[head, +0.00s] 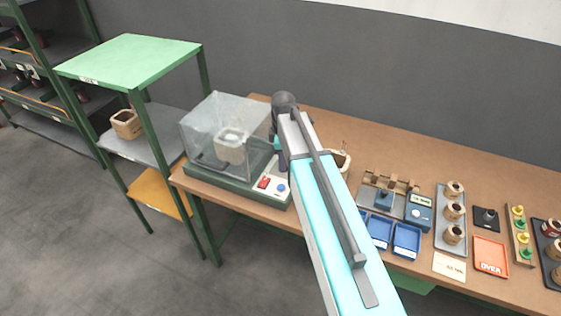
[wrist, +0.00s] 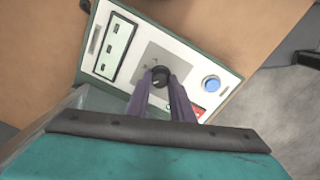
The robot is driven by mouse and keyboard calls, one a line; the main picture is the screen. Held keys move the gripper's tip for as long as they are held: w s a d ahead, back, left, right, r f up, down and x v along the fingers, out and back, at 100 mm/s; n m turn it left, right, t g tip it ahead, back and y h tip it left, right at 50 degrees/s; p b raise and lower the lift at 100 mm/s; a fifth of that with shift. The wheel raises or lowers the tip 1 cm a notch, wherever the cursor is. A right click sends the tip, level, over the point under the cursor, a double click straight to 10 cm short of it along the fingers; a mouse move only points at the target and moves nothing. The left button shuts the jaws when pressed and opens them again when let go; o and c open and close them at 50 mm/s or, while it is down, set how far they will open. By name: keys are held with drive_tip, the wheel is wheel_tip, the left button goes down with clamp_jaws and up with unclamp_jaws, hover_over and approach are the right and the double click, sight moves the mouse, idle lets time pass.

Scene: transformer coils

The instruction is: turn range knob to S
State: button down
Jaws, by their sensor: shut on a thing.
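The range knob (wrist: 160,74) is a small black round knob on a grey square plate, in the middle of the white panel (wrist: 187,57) in the wrist view. Small marks sit by the knob, too faint to read, so I cannot tell its setting. My gripper (wrist: 160,85) has its two purple fingers closed around the knob from the near side. In the head view the knob and fingertips are hidden, with my arm in front; the machine (head: 235,181) with a clear cover stands on the bench beside it.
On the panel, a display (wrist: 116,47) lies left of the knob, and a blue button (wrist: 211,83) and a red switch (wrist: 198,111) lie right. In the head view, blue trays (head: 406,239) and several coils stand to the right on the bench (head: 330,125). A green-topped rack (head: 130,55) stands left.

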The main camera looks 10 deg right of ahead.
drive_tip(key=shift+w+d+r, duration=0.1)
drive_tip(key=shift+w, duration=0.05)
drive_tip(key=c, duration=1.5)
unclamp_jaws()
drive_tip(key=shift+c, duration=0.2)
drive_tip(key=shift+r, duration=0.1)
wheel_tip(320, 180, up, 14)
drive_tip(key=b, duration=0.3)
drive_tip(key=shift+s+f, duration=0.25)
drive_tip(key=shift+s, duration=0.05)
